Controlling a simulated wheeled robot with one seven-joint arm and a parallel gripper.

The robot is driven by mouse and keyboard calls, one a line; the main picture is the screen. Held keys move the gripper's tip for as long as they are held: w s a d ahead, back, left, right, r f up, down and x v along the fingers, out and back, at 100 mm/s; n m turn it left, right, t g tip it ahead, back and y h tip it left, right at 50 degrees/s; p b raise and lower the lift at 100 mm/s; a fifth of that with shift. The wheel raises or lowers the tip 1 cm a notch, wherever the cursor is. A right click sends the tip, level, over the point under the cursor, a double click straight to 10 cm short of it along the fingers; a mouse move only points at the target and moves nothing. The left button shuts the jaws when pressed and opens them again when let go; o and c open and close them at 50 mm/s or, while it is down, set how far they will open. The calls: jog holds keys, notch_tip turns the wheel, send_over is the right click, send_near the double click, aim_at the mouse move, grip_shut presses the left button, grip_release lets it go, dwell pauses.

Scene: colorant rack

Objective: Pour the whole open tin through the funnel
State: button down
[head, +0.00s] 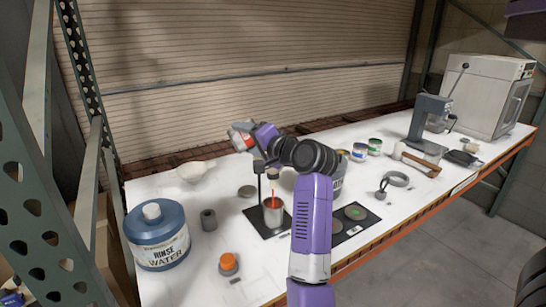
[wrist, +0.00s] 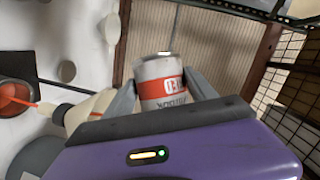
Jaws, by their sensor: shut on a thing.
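My gripper (head: 254,138) is shut on a white tin with a red band (head: 240,138), held tilted high above the bench. The tin (wrist: 163,82) sits between both fingers in the wrist view; its contents are hidden. A metal can (head: 273,212) stands on a black pad below, beside a dark stand. A thin red line (head: 273,195) rises from the can; I cannot tell whether it is a stream or a rod. A cream tapered piece, apparently the funnel (wrist: 92,108), has its narrow end towards this red line. My arm hides part of that area in the head view.
A blue rinse water jug (head: 158,236) stands at the front left, with an orange-topped item (head: 228,263) near it. A white bowl-like piece (head: 195,172) lies behind. Small tins (head: 375,147) and a grey press (head: 430,122) stand to the right. My arm crosses the middle.

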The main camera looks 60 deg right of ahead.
jog(key=shift+r+m+t+b, duration=0.3)
jog(key=shift+m+b, duration=0.2)
jog(key=shift+b, duration=0.2)
dwell(0.8)
jog(key=shift+s+d+f+m+t+b, duration=0.4)
jog(key=shift+s+d+f+m+b, duration=0.05)
jog(key=shift+s+d+m+b, duration=0.25)
dwell(1.2)
jog(key=shift+s+d+r+m+t+h+b, duration=0.2)
jog(key=shift+r+m+t, duration=0.1)
jog(key=shift+m, duration=0.4)
jog(key=shift+s+d+r+m+t+h+b, duration=0.1)
jog(key=shift+r+m+t+h, duration=0.15)
jog(key=shift+m, duration=0.45)
jog(key=shift+s+d+r+m+t+h+b, duration=0.1)
jog(key=shift+s+r+m+t+h, duration=0.2)
jog(key=shift+m, duration=0.4)
dwell(2.3)
